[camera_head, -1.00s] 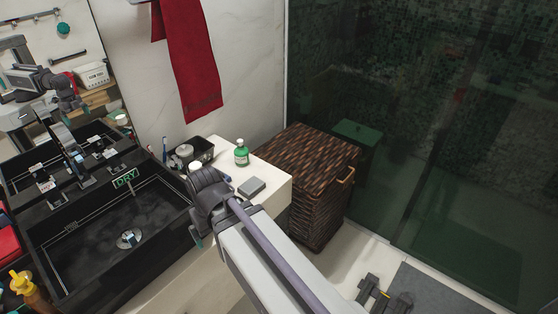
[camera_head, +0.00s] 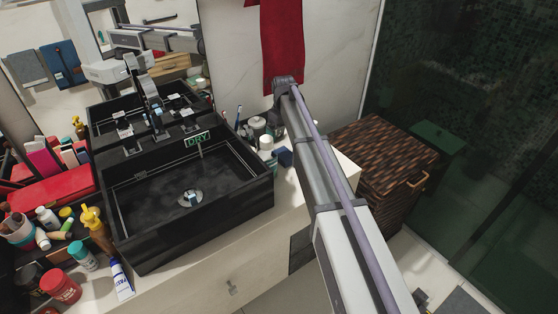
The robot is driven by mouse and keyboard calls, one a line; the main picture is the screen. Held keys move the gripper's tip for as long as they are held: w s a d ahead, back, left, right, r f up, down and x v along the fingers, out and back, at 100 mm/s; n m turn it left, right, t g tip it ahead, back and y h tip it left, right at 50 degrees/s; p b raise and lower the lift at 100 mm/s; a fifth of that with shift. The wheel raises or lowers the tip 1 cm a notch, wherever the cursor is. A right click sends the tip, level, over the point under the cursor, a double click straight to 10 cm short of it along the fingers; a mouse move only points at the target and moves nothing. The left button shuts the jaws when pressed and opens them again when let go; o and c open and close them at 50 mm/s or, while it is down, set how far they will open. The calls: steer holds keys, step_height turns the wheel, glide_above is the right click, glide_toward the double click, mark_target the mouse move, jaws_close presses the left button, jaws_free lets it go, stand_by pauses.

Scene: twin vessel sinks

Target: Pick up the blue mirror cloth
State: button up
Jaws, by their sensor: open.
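A small dark blue item (camera_head: 285,157) lies on the white counter right of the black sink, close beside my arm. It may be the blue mirror cloth, but it is too small to be sure. My arm crosses the right half of the view, with a dark joint in front of the red towel. My gripper's fingers do not show; the arm hides part of the counter behind it.
The black vessel sink (camera_head: 193,228) has a "DRY" sign (camera_head: 197,139) at its back edge. Bottles, tubes and a red box (camera_head: 55,190) crowd the left counter. A red towel (camera_head: 283,40) hangs behind. A wicker hamper (camera_head: 390,150) stands right. The mirror reflects a blue hanging cloth (camera_head: 62,62).

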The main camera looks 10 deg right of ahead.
steer(key=b, duration=0.5)
glide_above(285, 154)
steer(key=f, duration=0.6)
steer(key=shift+w+a, duration=0.1)
steer(key=shift+w, duration=0.2)
steer(key=shift+r, duration=0.1)
steer(key=f+b, duration=0.5)
steer(key=shift+s+f, duration=0.15)
steer(key=shift+s, duration=0.05)
steer(key=shift+r, duration=0.2)
steer(key=c, duration=1)
steer(key=shift+o, duration=0.2)
